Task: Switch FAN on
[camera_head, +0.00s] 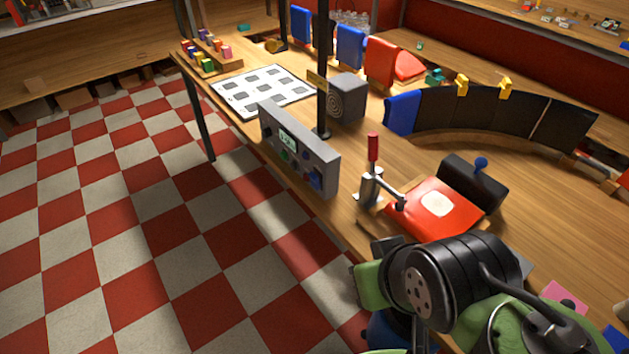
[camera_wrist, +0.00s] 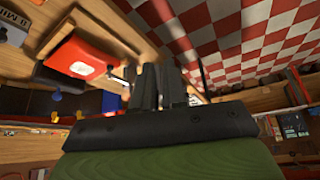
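A grey control panel (camera_head: 299,150) stands along the near edge of the workbench, left of centre in the head view. Its front has a small lit display (camera_head: 287,139), several small controls and a blue part (camera_head: 316,179) near its right end. The lettering is too small to read, so I cannot tell which control is marked FAN. My gripper (camera_wrist: 161,82) shows in the wrist view with its two dark fingers close together and nothing visible between them. In the head view my arm fills the lower right, and the fingertips cannot be made out.
A red-handled clamp (camera_head: 371,180) and a red block (camera_head: 437,210) stand between the panel and my arm. A black post (camera_head: 323,80) and a grey speaker-like box (camera_head: 346,98) are behind the panel. A curved dark screen (camera_head: 500,118) is at right. Checkered floor is clear at left.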

